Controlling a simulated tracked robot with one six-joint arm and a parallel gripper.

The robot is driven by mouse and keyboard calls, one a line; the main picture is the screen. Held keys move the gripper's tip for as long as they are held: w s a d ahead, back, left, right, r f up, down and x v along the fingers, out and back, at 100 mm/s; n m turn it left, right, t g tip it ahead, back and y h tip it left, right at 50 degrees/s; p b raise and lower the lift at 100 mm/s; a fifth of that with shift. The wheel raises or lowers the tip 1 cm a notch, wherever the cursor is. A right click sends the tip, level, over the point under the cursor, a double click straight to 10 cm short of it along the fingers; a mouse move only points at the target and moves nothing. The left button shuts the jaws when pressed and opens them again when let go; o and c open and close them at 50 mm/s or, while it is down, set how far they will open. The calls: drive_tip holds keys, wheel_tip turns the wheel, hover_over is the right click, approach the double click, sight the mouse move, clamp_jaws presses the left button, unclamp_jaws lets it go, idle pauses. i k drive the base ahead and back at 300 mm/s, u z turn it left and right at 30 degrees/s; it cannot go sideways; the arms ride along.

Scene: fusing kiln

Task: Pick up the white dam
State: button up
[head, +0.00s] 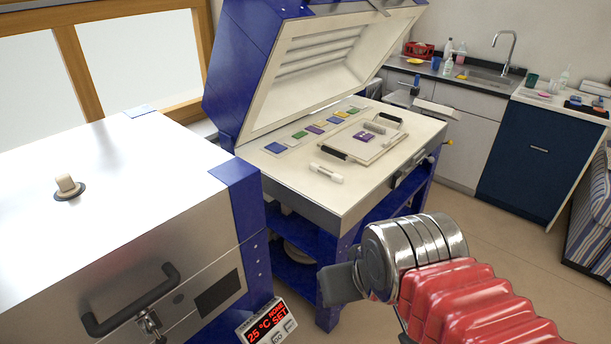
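A short white bar (326,173) lies on the pale bed of the open kiln, near its front edge. It looks like the white dam, but it is small in the head view and I cannot be sure. A grey-white bar (375,128) lies farther back on a pale board with dark ends. My gripper (336,285) is in the lower middle, in front of and below the kiln bed, well apart from both bars. Its dark fingers point left and show side-on, so their opening is hidden. I see nothing held.
The pale board (388,143) also carries a purple piece (363,136). Several coloured glass samples (317,129) line the back of the bed. The raised lid (310,60) stands behind. A closed metal kiln (100,200) fills the left.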

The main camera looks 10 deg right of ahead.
sight(327, 173)
drive_tip(key=u, duration=3.65)
drive_tip(key=k, duration=1.8)
drive_tip(key=z, duration=0.05)
